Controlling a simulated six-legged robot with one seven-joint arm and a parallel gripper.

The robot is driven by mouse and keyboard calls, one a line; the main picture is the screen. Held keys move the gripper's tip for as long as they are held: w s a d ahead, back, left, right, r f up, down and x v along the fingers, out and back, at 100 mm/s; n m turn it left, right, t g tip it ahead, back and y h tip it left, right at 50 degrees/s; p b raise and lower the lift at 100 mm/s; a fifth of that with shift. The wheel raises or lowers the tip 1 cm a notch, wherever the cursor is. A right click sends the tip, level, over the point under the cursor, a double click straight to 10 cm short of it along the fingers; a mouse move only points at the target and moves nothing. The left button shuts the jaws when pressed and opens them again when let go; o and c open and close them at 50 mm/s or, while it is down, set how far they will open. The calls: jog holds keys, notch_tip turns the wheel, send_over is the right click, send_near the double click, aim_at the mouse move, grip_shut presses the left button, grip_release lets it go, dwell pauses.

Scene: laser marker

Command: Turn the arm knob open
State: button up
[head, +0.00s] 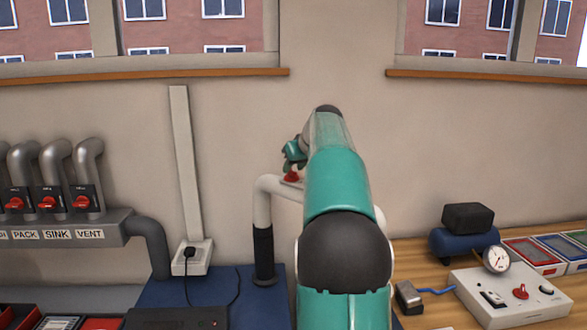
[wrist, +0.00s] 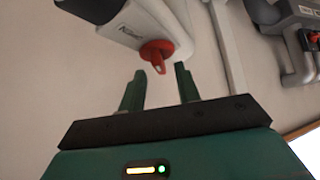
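The arm knob is a red knob (wrist: 157,52) with a narrow handle on the end of a white fitting (wrist: 135,24). In the head view, the red knob (head: 291,178) shows as a small patch beside the white bent pipe (head: 263,205). My gripper (wrist: 160,72) is open and empty in the wrist view. Its two green fingers stand either side of the knob handle's tip, with gaps on both sides. I cannot tell how deep the handle reaches between them. In the head view, my gripper (head: 292,153) is just above the knob, and my arm hides the pipe's right part.
Several red valve knobs (head: 48,202) sit on a grey manifold (head: 65,228) at left. A white control box (head: 515,297) with another red knob and a gauge (head: 497,259) stand on the wooden bench at right. The wall around the pipe is mostly clear.

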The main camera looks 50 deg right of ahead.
jog(key=shift+w+d+f, duration=0.1)
jog(key=shift+w+f, duration=0.4)
grip_shut()
jog(key=shift+s+d+n+y, duration=0.1)
jog(key=shift+d+n+y, duration=0.15)
jog(key=shift+n+y, duration=1.55)
jog(key=shift+n, duration=0.5)
